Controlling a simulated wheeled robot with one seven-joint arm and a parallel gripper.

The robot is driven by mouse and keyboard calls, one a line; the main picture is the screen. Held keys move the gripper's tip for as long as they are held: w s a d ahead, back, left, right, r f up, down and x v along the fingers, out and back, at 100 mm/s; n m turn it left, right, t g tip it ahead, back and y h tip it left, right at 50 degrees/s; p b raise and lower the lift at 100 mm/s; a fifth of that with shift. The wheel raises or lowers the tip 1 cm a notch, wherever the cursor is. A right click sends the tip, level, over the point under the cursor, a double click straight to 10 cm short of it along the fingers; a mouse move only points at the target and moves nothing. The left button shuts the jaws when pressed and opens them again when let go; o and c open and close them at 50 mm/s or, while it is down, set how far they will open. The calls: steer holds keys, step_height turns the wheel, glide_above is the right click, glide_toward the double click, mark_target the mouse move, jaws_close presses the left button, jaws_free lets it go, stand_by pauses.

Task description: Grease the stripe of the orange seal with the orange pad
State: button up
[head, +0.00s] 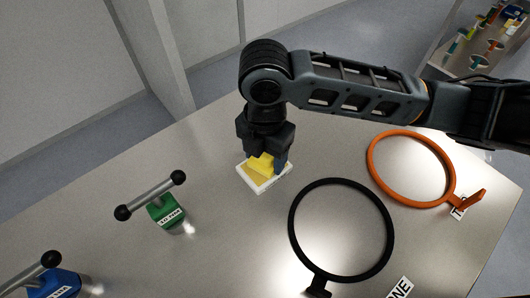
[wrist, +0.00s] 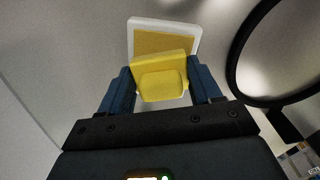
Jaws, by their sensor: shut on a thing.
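The orange seal (head: 424,205) is a flat ring with a tab, lying on the table at the right in the head view. I cannot make out a stripe on it. My gripper (head: 263,160) is at the middle of the table, left of the ring, pointing down. It is shut on a yellow pad (head: 261,164), which also shows between the blue fingers in the wrist view (wrist: 162,85). The pad looks yellow rather than orange. Under or just behind it is a white-rimmed tray (wrist: 136,27) with an amber surface. I cannot tell whether pad and tray touch.
A black ring (head: 391,235) with a tab lies between the tray and the front edge. A green block with a bar handle (head: 165,212) and a blue one (head: 62,284) stand at the left. A shelf (head: 480,60) with tools is beyond the table.

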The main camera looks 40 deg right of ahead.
steer(key=shift+r+p, duration=2.75)
steer(key=shift+r, duration=0.75)
steer(key=shift+f, duration=0.1)
